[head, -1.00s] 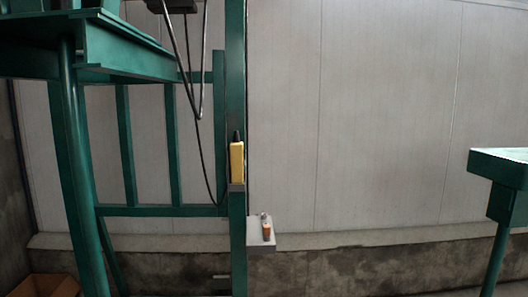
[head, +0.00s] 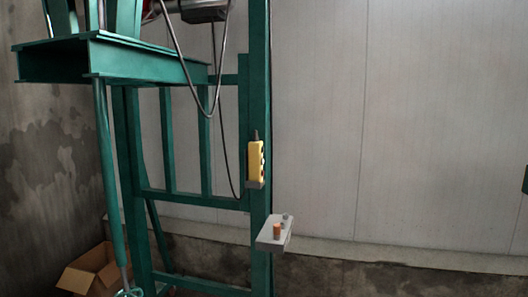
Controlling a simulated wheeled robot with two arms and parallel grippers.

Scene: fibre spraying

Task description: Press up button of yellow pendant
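The yellow pendant (head: 256,161) hangs upright against a green steel post (head: 260,105) near the middle of the head view. Dark and red buttons show on its right-hand face, too small to tell apart. A black cable runs down to it and loops beside the post. Neither of my grippers is in the head view.
A small grey shelf (head: 272,236) with an orange-brown object (head: 277,230) juts from the post below the pendant. A green platform (head: 110,60) stands at the left. An open cardboard box (head: 88,272) is on the floor at lower left. The pale wall (head: 420,130) at right is bare.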

